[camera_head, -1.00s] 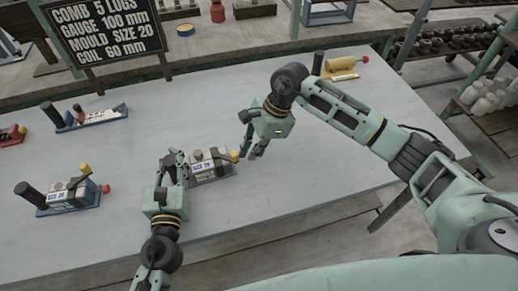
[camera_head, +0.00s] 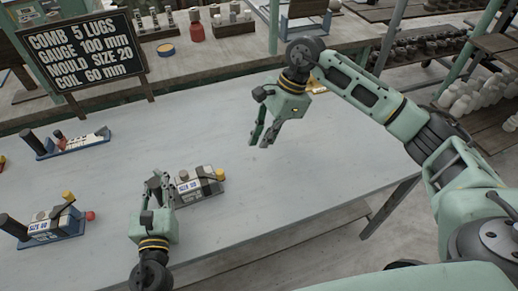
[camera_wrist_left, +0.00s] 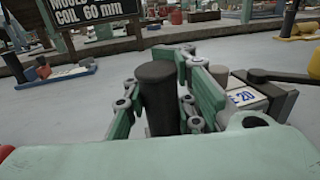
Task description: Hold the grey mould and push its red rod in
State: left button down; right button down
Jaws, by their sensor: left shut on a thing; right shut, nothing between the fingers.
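The grey mould (camera_head: 207,189), with a white label and a yellow knob (camera_head: 219,174) at its right end, stands on the pale table. In the left wrist view its label reads "20" (camera_wrist_left: 243,97). My left gripper (camera_head: 160,186) is shut on the mould's dark upright post (camera_wrist_left: 157,95) at its left end; the fingers flank the post. I cannot make out a red rod on this mould. My right gripper (camera_head: 260,135) is shut and empty, above the table, up and right of the yellow knob and apart from it.
A blue-based mould (camera_head: 68,229) with a red ball (camera_head: 90,215) stands at left. Another blue-based tool (camera_head: 75,147) lies farther back. A dark sign (camera_head: 85,52) reads comb 5 lugs, gauge 100 mm, mould size 20, coil 60 mm. The table (camera_head: 310,165) is clear to the right.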

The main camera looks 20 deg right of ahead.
pick_arm(q)
jog(key=shift+f, duration=0.35)
jog(key=c, duration=1.7)
grip_release()
jog(key=shift+r, duration=0.1)
jog(key=shift+c, duration=0.2)
jog(key=o, duration=0.4)
jog(key=shift+r, duration=0.15)
jog(key=shift+c, duration=0.2)
